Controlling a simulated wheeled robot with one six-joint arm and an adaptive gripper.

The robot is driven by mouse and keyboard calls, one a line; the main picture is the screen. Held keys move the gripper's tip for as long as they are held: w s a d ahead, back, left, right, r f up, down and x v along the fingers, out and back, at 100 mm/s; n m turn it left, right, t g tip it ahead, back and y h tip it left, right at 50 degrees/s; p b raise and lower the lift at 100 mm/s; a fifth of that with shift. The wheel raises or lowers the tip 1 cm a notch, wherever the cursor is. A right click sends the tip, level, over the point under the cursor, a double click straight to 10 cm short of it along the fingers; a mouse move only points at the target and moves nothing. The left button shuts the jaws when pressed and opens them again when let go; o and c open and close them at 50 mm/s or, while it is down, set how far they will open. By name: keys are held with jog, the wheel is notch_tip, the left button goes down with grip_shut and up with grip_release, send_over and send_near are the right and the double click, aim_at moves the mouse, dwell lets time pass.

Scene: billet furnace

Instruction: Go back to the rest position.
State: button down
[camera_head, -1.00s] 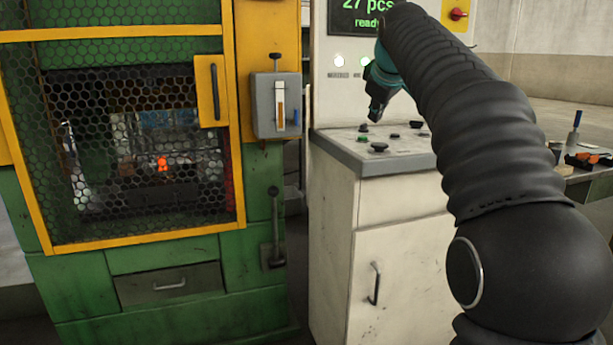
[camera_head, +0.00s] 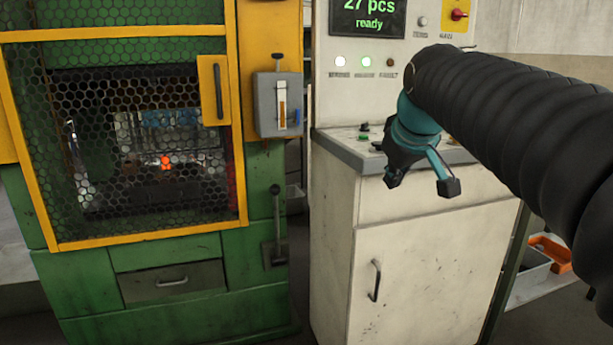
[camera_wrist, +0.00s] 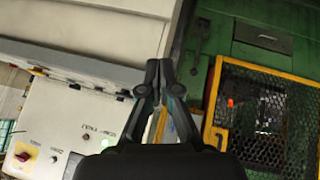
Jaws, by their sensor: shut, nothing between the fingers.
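My gripper (camera_head: 391,180) hangs in front of the white control cabinet (camera_head: 418,265), just below the level of its sloped button panel, on the end of my black ribbed arm. In the wrist view, my gripper (camera_wrist: 159,76) has its two dark fingertips together, with nothing between them. Whether it touches the cabinet cannot be told, but it appears apart from it.
The green furnace (camera_head: 193,273) with a yellow-framed mesh guard (camera_head: 140,239) stands left, an orange glow inside. A grey lever box (camera_head: 279,104) is on its right post. The display (camera_head: 367,17) reads "27 pcs ready". An orange bin (camera_head: 551,254) sits low at right.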

jog(key=s+f+m+g, duration=0.2)
jog(key=s+f+m, duration=0.3)
jog(key=s+f, duration=1.8)
jog(key=shift+s+f, duration=0.15)
jog(key=shift+s, duration=0.1)
